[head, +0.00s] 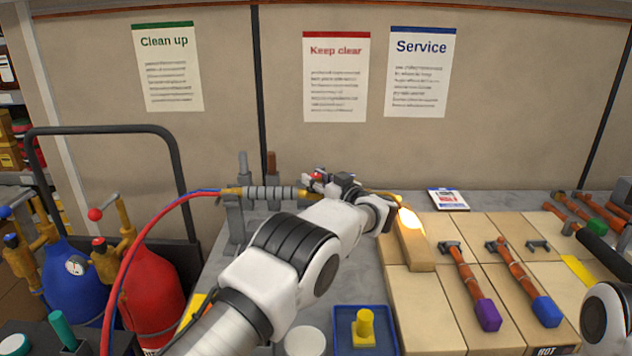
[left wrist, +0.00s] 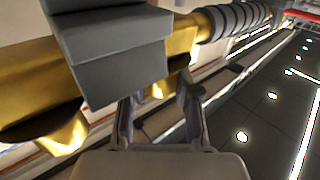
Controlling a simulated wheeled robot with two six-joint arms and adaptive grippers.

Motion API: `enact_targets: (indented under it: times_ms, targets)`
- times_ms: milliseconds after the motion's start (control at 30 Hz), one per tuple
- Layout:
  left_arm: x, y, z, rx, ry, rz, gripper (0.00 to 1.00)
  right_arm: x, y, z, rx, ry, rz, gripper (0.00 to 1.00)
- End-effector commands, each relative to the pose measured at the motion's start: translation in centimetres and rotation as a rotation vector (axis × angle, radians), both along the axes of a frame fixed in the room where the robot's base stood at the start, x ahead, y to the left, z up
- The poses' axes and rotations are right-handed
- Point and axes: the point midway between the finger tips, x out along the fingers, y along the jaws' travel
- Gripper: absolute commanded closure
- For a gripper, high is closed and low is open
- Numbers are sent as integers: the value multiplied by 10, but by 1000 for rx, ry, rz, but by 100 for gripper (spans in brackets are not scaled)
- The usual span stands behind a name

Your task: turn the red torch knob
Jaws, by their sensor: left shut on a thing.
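The torch lies level at the back of the bench, with a grey ribbed handle (head: 268,193) and a brass body, which shows large in the left wrist view (left wrist: 25,95). The red torch knob (head: 318,175) shows as a small red spot at my left gripper's fingertips. My left gripper (head: 325,182) reaches across the torch and is shut at the knob. In the left wrist view its fingers (left wrist: 158,105) reach up behind a grey block (left wrist: 110,50), which hides part of the contact. My right gripper is out of view; only a white part of my right arm shows at the right edge.
A bright flame (head: 410,221) glows at the torch tip over a tan brick (head: 412,250). Red and blue hoses (head: 150,225) run left towards the red cylinder (head: 150,290). A blue tray (head: 342,340) stands in front. Copper-pipe parts (head: 467,280) lie on the right.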

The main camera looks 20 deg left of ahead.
Motion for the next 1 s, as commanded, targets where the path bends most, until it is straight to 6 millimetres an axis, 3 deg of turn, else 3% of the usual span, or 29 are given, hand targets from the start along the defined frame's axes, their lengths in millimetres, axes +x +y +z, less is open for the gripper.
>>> enact_targets:
  times_ms: [300, 900, 933, 1000]
  targets:
    - [0, 1, -1, -1, -3, 75, 100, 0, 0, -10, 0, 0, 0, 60]
    - [0, 1, 1, 2, -2, 98, 100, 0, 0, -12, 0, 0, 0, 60]
    - [0, 1, 1, 2, -2, 98, 62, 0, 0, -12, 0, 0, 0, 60]
    - [0, 1, 1, 1, -2, 97, 43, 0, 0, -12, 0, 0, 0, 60]
